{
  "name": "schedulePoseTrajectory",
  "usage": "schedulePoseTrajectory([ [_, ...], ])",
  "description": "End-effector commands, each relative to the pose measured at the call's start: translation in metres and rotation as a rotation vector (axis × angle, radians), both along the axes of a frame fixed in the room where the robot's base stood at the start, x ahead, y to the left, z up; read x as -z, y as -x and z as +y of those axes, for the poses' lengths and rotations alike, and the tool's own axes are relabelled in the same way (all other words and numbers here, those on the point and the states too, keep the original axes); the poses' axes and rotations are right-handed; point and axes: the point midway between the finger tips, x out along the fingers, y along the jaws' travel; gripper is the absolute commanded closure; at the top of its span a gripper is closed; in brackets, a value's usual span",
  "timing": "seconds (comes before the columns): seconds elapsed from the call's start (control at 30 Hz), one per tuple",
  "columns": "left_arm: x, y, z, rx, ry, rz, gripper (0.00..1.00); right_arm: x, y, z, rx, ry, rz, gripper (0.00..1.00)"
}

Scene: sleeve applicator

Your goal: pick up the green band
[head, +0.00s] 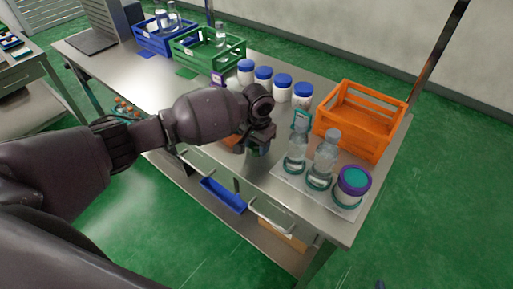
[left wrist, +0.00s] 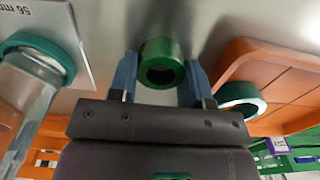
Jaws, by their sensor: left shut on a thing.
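My left gripper (head: 258,147) is over the table's front part, left of the clear bottles. In the left wrist view its two blue fingers (left wrist: 160,78) stand on either side of a dark green band (left wrist: 162,47), a short hollow ring, and are shut on it. In the head view the band is mostly hidden by the gripper. A teal band (left wrist: 243,92) shows at the right of the left wrist view, by an orange tray (left wrist: 232,62). My right gripper is not in view.
Two clear bottles (head: 326,152) and a purple-rimmed jar (head: 352,183) stand on a white mat (head: 291,174) to the right. Several blue-capped jars (head: 283,90) stand behind. An orange crate (head: 375,134), a green crate (head: 197,58) and a blue crate (head: 150,44) line the back.

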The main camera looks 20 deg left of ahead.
Motion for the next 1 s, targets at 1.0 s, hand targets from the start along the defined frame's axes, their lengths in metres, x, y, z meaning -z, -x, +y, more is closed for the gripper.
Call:
schedulePoseTrajectory([
  [1.0, -0.166, -0.001, 0.0, 0.0, 0.0, -0.004, 0.77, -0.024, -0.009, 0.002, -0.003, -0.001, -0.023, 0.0],
])
